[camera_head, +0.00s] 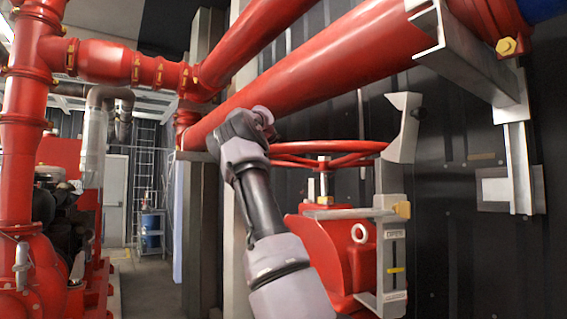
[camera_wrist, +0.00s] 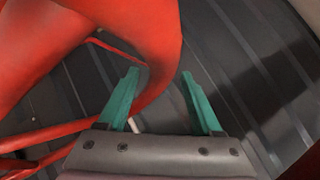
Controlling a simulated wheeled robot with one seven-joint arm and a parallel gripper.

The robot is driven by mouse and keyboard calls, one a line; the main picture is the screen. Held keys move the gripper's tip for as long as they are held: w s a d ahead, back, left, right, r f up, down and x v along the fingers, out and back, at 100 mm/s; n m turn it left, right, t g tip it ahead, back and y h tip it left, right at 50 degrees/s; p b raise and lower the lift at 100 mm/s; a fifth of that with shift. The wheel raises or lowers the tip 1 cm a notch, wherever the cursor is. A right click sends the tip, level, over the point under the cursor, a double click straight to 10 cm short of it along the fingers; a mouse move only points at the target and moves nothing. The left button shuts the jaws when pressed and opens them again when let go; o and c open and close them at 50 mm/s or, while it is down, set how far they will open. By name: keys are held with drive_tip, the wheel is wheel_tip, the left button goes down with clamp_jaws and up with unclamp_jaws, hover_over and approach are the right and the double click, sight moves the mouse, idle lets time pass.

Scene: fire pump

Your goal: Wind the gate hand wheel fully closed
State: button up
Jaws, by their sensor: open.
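The red gate hand wheel (camera_head: 350,146) lies roughly level on its stem above the red valve body (camera_head: 347,250), right of my forearm. In the wrist view my gripper (camera_wrist: 160,73) is open, with teal fingers apart. A curved red part of the wheel (camera_wrist: 157,84) shows between the fingers, nearer the left one, with spokes at lower left. I cannot tell whether it touches a finger. In the head view the fingers cannot be made out, and my arm covers the wheel's left side. The indicator plate (camera_head: 394,250) has a yellow marker (camera_head: 395,270) a little below its middle, between the upper and lower labels.
A thick red pipe (camera_head: 330,68) runs diagonally just above the wheel and my arm. A grey bracket (camera_head: 404,128) stands close at the wheel's right. A steel support (camera_head: 470,70) hangs at upper right. The dark ribbed wall (camera_head: 455,225) is behind. Open floor (camera_head: 150,285) shows at left.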

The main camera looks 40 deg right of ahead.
drive_tip(key=v, duration=1)
drive_tip(key=shift+a+r, duration=0.25)
